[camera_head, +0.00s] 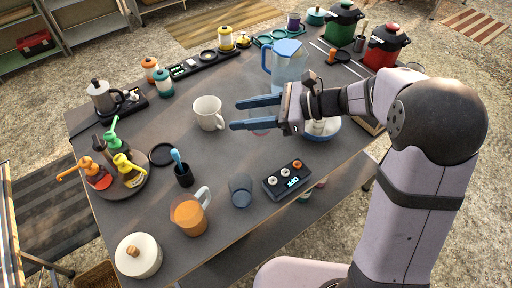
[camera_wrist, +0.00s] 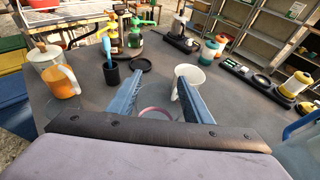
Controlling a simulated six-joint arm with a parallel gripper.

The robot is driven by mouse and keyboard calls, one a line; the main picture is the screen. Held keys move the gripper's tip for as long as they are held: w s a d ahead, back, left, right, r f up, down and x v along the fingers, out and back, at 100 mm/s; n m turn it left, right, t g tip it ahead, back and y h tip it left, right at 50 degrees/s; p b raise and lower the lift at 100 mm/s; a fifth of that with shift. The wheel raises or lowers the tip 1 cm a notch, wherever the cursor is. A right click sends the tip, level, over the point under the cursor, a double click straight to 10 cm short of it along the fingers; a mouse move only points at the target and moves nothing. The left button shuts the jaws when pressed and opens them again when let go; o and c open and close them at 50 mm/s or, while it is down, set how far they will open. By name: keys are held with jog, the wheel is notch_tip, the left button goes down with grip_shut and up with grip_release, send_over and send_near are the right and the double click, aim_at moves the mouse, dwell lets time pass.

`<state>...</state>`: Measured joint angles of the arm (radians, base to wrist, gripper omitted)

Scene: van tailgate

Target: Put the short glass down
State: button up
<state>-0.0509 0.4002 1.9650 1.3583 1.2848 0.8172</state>
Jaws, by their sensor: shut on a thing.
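My gripper (camera_head: 238,114) reaches in from the right over the middle of the table. Its two blue fingers are shut on the short glass (camera_head: 260,128), which is clear with a pinkish tint low down. In the wrist view the glass (camera_wrist: 158,115) shows as a see-through shape with a pink ring between the fingers. The fingers partly cover it in the head view. I cannot tell whether its base touches the table (camera_head: 300,145).
A white mug (camera_head: 208,112) stands just beyond the fingertips. A blue-grey tumbler (camera_head: 240,190) and a black device with knobs (camera_head: 286,180) stand nearer. A blue-lidded pitcher (camera_head: 287,66) is behind the gripper. A dark cup (camera_head: 184,175) stands left; bare table lies between.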

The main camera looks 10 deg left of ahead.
jog(key=shift+f, duration=4.8)
jog(key=shift+f, duration=0.15)
jog(key=o, duration=1.1)
jog(key=shift+c, duration=0.2)
jog(key=v, duration=1.2)
jog(key=shift+b, duration=0.4)
